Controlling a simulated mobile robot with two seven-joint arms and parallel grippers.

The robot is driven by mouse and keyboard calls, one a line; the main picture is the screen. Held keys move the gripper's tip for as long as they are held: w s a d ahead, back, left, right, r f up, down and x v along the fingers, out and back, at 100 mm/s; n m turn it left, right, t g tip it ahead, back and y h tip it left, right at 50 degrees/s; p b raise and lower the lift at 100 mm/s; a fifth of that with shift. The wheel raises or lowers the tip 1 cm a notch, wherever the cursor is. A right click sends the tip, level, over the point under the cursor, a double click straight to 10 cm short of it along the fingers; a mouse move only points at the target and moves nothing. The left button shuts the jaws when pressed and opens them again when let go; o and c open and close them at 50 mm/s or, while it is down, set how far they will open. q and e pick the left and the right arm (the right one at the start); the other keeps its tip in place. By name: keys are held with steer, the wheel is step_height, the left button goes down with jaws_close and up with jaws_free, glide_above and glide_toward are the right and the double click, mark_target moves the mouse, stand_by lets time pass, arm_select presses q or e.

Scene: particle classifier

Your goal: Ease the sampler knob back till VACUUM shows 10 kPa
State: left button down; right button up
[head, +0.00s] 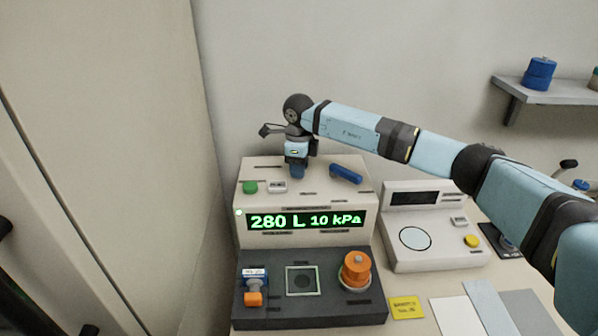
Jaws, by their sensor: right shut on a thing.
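The classifier (360,197) is a white and dark-grey bench unit in the middle of the head view. Its green display (306,220) reads 280 L and 10 kPa. A blue knob (298,171) stands on its top, partly covered by my gripper; I take it for the sampler knob. My right gripper (297,166) points down from above and is shut on this knob. The fingertips are small and partly hidden. My left gripper is not in view.
A green button (250,187) and a blue lever (346,174) flank the gripped knob. An orange knob (355,268) sits on the front deck. A second white device (435,230) stands to the right, under my right arm. A wall shelf (548,83) is at upper right.

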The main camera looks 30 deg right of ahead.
steer(key=shift+n+b, duration=0.35)
steer(key=shift+n, duration=0.85)
steer(key=o, duration=0.9)
steer(key=shift+r, duration=0.15)
step_height(320, 180, up, 14)
steer(key=shift+f+b, duration=0.2)
steer(key=shift+b, duration=0.4)
